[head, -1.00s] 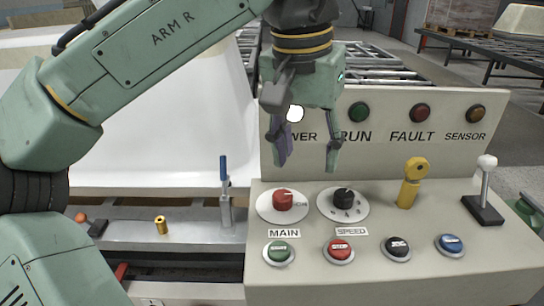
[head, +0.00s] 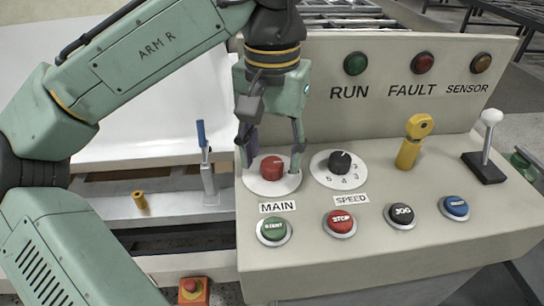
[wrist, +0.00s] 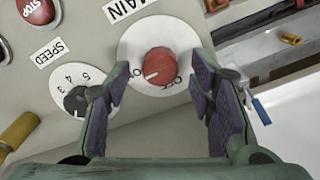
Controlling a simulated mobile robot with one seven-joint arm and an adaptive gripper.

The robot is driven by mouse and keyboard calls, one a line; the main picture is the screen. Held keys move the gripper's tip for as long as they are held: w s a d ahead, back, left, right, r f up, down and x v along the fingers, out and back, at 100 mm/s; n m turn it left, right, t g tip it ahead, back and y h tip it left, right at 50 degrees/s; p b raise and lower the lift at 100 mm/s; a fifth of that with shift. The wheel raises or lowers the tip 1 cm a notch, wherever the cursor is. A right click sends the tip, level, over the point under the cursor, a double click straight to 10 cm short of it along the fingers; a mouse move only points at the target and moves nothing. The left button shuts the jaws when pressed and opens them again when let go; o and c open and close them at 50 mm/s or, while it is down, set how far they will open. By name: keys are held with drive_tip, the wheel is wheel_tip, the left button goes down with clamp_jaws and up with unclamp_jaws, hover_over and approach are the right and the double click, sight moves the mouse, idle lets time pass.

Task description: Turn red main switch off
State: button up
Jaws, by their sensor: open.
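The red main switch (head: 272,167) is a round knob on a white disc above the MAIN label (head: 278,207). In the wrist view the red knob (wrist: 161,62) shows a white pointer mark toward its lower left. Dark letters, seemingly OFF, show at its lower right. My gripper (head: 274,160) is open and points down over the knob, one finger on each side. In the wrist view my gripper (wrist: 161,88) has its purple pads apart, with the knob just beyond and between the tips. I see no clear contact.
The black speed knob (head: 340,163) is close on the right. The green start button (head: 274,229) and red stop button (head: 340,221) are in front. A blue-handled lever (head: 203,145) stands left of the panel. A yellow key-like handle (head: 414,142) rises farther right. The upright lamp panel (head: 372,75) stands behind.

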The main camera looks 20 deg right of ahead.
drive_tip(key=shift+f, duration=0.55)
drive_tip(key=c, duration=1.2)
drive_tip(key=shift+o, duration=0.2)
